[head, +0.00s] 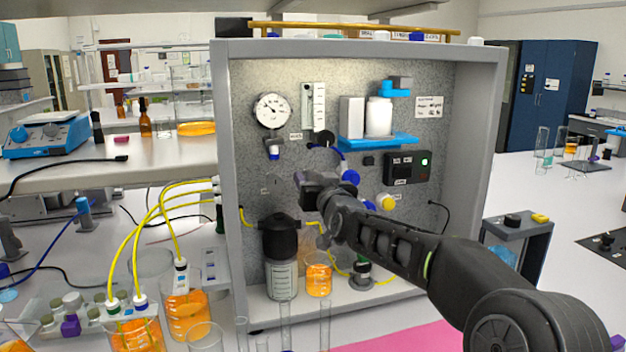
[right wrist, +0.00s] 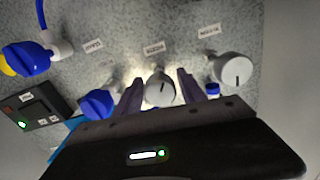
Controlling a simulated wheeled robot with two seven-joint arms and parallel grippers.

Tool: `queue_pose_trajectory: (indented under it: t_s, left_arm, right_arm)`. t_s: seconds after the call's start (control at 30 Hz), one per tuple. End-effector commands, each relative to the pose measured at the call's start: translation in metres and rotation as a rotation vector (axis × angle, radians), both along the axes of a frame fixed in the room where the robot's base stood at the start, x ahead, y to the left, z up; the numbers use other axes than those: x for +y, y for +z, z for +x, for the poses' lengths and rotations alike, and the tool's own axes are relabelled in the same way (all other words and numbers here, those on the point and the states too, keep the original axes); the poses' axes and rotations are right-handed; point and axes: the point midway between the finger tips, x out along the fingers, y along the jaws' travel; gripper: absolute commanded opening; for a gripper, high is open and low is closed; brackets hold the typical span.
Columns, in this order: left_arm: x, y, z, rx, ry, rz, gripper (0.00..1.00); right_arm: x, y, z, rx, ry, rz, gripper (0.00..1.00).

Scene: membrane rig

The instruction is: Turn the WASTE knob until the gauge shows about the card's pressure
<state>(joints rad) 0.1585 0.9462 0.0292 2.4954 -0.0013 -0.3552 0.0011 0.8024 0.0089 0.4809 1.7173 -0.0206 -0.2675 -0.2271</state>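The round white gauge (head: 271,110) is at the panel's upper left, its needle pointing up and left; its numbers are too small to read. The small white card (head: 429,107) is at the panel's upper right, its text unreadable. My right gripper (head: 314,184) is in front of the panel's middle. In the right wrist view its two fingers (right wrist: 160,88) stand on either side of a pale knob (right wrist: 161,90) with a dark pointer line, with narrow gaps. The knob's label (right wrist: 154,47) is too blurred to read as WASTE. My left gripper is out of view.
A second pale knob (right wrist: 236,67) and a blue knob (right wrist: 97,103) flank the fingers. A blue shelf (head: 378,141) juts above my right gripper. A black-capped vessel (head: 281,262) and an orange-filled beaker (head: 318,275) stand below it. Yellow tubes run at left.

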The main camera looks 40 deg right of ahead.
Motion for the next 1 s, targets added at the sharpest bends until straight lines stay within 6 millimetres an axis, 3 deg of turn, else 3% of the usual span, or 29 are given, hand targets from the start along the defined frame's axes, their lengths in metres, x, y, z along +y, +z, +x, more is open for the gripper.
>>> queue_pose_trajectory:
  t_s: [0.53, 1.0]
  left_arm:
    - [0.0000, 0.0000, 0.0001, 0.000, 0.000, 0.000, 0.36]
    - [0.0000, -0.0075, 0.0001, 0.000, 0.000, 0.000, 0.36]
  right_arm:
    - [0.0002, 0.0002, -0.0001, 0.000, 0.000, 0.000, 0.01]
    - [0.0007, -0.0008, 0.0001, -0.018, 0.001, 0.047, 0.00]
